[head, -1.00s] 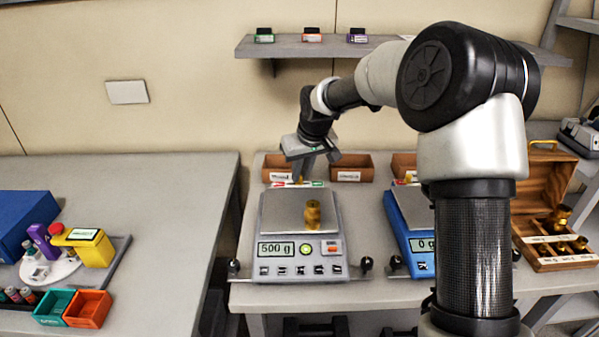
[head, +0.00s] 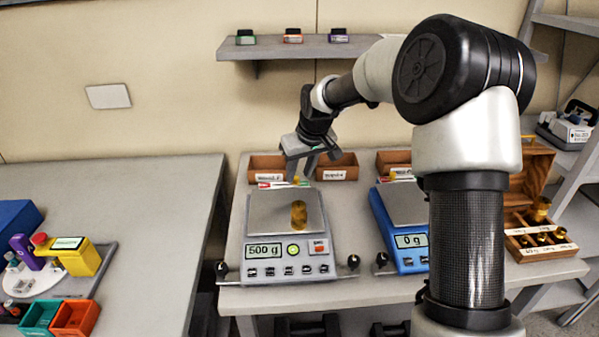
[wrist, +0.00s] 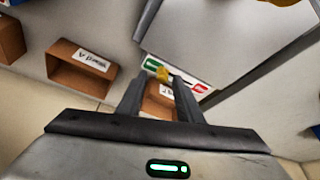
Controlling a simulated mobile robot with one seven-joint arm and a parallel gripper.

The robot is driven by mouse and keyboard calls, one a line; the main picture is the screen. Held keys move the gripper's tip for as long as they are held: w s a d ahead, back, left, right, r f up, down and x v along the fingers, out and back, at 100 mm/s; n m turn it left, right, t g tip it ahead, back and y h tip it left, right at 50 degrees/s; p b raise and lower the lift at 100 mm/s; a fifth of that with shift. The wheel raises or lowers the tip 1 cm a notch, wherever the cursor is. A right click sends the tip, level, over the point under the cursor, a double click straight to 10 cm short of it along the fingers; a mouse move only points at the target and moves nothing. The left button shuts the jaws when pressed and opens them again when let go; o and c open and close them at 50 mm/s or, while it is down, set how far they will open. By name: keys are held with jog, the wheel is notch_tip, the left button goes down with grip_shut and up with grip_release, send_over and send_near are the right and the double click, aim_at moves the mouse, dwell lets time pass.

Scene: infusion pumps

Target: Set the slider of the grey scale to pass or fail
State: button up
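The grey scale (head: 318,262) stands on the bench, its display reading 500 g. A brass weight (head: 299,214) stands upright on its pan. A strip with red and green ends lies along its back edge; the strip also shows in the wrist view (wrist: 199,87). The small yellow slider knob (wrist: 162,73) is at the strip, nearer the green end in the wrist view. My gripper (head: 300,176) points down behind the pan. In the wrist view my gripper (wrist: 160,74) is open, its fingertips on either side of the knob. Contact cannot be told. The right finger hides part of the strip.
A blue scale (head: 411,262) reading 0 g stands to the right. Labelled brown bins (head: 337,172) stand close behind the scales. A wooden weight box (head: 540,252) is at the far right. A shelf (head: 270,52) hangs above.

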jog(key=p+v, duration=0.2)
jog(key=v, duration=1.5)
jog(key=shift+s+d, duration=0.15)
jog(key=s+d+r+m+h+p, duration=0.1)
jog(key=s+d+r+m, duration=0.15)
jog(key=s, duration=0.75)
jog(key=s+d+r+m+h+p, duration=0.1)
jog(key=s+d+r, duration=0.2)
jog(key=s, duration=0.6)
jog(key=s+f+m+t+b, duration=0.15)
jog(key=s+f, duration=0.35)
jog(key=s, duration=0.8)
notch_tip(320, 180, up, 12)
jog(key=p, duration=1.2)
jog(key=shift+w+d, duration=0.25)
jog(key=shift+d, duration=0.05)
